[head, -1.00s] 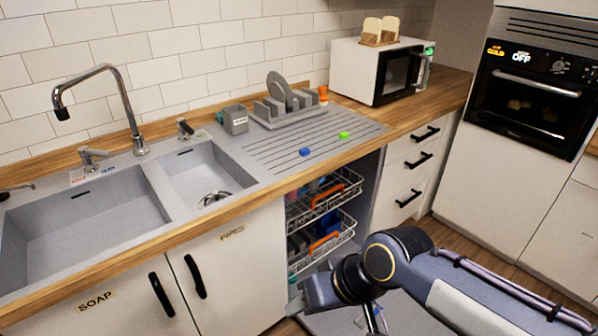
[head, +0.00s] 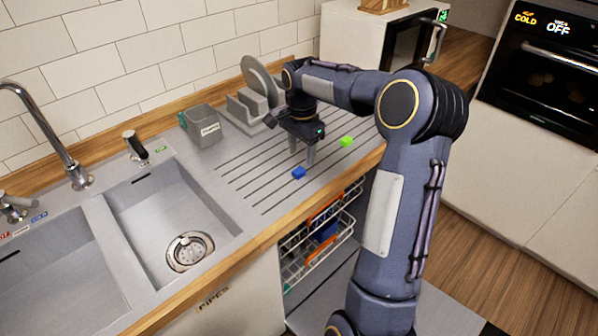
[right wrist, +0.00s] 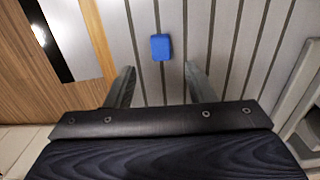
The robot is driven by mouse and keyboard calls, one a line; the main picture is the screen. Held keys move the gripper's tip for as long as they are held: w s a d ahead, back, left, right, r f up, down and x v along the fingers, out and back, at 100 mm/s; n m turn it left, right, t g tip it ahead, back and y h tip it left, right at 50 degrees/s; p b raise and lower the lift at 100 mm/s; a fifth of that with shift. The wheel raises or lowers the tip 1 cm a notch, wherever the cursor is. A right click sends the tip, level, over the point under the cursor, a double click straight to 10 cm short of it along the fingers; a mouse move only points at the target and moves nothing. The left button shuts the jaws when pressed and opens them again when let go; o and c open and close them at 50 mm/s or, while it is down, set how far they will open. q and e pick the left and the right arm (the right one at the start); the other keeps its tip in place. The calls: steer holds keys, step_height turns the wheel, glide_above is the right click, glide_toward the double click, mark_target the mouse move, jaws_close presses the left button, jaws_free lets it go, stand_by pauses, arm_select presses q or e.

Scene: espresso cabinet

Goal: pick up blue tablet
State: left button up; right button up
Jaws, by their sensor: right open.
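The blue tablet (head: 299,173) lies on the grey ridged drainboard (head: 262,195) near the counter's front edge. In the right wrist view the blue tablet (right wrist: 160,47) lies beyond the fingertips, roughly centred between them. My right gripper (head: 301,158) points down over the drainboard, just behind and beside the tablet in the head view. Its two fingers also show spread apart and empty in the right wrist view (right wrist: 157,72). A green tablet (head: 346,141) lies on the drainboard to the right. My left gripper is not in view.
A grey holder (head: 202,126) and a dish rack with plates (head: 249,112) stand behind the drainboard. A sink basin (head: 165,215) lies to the left. The dishwasher with wire racks (head: 318,250) is open below the counter.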

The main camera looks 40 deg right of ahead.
mark_target(300, 170)
steer(key=shift+a+f+p, duration=0.15)
steer(key=shift+f+p, duration=0.3)
steer(key=shift+f, duration=2.3)
steer(key=c, duration=1.1)
